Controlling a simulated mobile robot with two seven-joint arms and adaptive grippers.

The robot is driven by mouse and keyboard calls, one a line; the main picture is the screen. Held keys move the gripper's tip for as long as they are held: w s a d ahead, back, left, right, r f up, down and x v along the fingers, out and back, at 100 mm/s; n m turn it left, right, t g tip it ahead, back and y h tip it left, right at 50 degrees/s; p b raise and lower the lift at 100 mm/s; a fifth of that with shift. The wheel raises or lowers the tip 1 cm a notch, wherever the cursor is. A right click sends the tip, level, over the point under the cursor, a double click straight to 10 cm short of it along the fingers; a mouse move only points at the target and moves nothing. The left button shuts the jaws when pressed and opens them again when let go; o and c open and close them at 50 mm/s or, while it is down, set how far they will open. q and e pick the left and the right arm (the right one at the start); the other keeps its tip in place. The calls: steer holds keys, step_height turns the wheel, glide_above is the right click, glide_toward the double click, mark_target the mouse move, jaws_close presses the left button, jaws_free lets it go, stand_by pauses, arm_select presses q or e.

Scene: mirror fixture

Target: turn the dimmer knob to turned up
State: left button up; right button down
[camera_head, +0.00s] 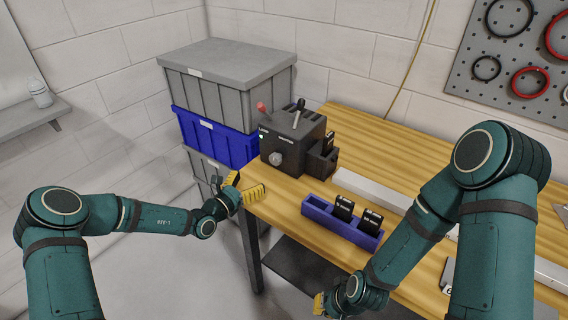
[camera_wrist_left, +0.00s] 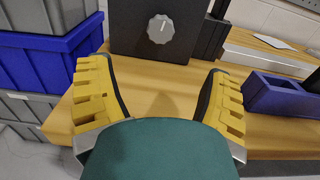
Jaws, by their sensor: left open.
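The dimmer knob (camera_head: 276,158) is a grey round knob low on the front of a dark control box (camera_head: 296,140) on the wooden table. In the left wrist view the knob (camera_wrist_left: 160,29) shows a pale pointer mark that points nearly straight up. My left gripper (camera_head: 243,187) is open and empty at the table's left corner, in front of the box. In the left wrist view its yellow fingers (camera_wrist_left: 160,88) are spread wide, with the knob beyond them and apart from them. My right gripper (camera_head: 319,303) is low by the table's front edge, mostly hidden by its own wrist.
Stacked grey and blue crates (camera_head: 214,135) stand left of the table. A blue holder (camera_head: 318,213) with black modules sits right of my left gripper. A lever (camera_head: 298,110) and a red-tipped switch (camera_head: 261,107) rise from the box top. Table between gripper and box is clear.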

mark_target(273, 161)
arm_select(q)
steer(key=b+x, duration=0.2)
steer(key=x, duration=1.1)
steer(key=shift+w+d, duration=0.15)
steer(key=shift+w, duration=0.05)
steer(key=c, duration=1.2)
steer(key=m+p, duration=0.2)
steer(key=p, duration=0.1)
steer(key=shift+m, duration=0.4)
steer(key=shift+m+p, duration=0.5)
steer(key=shift+m, duration=0.6)
steer(key=shift+m+p, duration=0.35)
steer(key=shift+m, duration=0.55)
